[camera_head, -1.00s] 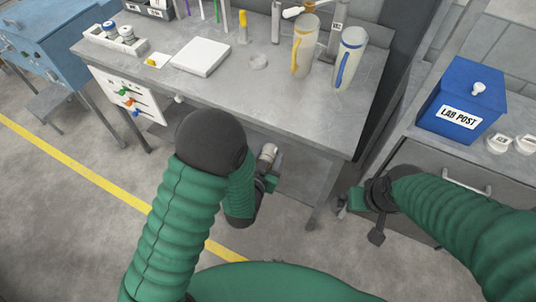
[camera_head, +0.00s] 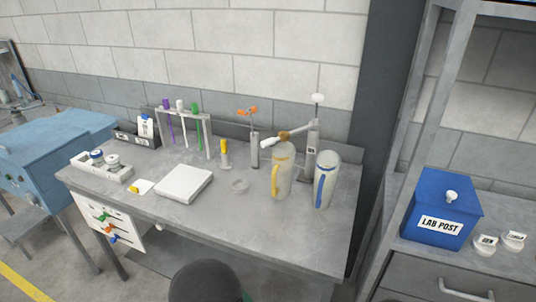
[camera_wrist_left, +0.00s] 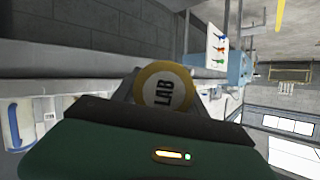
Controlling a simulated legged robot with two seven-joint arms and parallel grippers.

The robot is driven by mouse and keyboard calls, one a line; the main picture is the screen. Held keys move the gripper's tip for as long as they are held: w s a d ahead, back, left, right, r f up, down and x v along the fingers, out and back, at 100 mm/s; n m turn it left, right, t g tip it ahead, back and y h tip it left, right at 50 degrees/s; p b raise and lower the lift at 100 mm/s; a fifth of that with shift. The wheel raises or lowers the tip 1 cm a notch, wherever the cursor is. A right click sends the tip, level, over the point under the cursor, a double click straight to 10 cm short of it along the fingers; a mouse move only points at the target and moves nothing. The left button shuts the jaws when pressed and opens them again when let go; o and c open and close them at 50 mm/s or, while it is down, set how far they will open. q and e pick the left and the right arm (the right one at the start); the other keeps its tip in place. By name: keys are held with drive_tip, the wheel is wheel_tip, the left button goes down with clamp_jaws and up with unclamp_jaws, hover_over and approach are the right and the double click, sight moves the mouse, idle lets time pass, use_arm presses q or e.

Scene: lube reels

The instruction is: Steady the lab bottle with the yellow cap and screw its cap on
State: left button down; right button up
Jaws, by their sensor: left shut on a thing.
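My left gripper (camera_wrist_left: 164,92) is shut on a round thing with a cream face, yellow rim and the letters LAB (camera_wrist_left: 163,90). It may be the lab bottle or its cap; I cannot tell which, and the rest of it is hidden. No separate lab bottle can be told for sure in the head view. My right gripper is in neither current view.
On the grey bench (camera_head: 262,222) stand a yellow-handled jug (camera_head: 283,172), a blue-handled jug (camera_head: 325,182), a white slab (camera_head: 184,184), a tube rack (camera_head: 184,130) and a yellow-topped item (camera_head: 225,153).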

use_arm(q)
drive_tip(key=s+a+f+n+g+y, duration=0.1)
drive_tip(key=s+a+n+g+y, duration=0.3)
drive_tip(key=s, duration=0.3)
drive_tip(key=shift+s+a+n+y, duration=0.3)
drive_tip(key=shift+a+n+y, duration=0.3)
drive_tip(key=shift+a, duration=0.25)
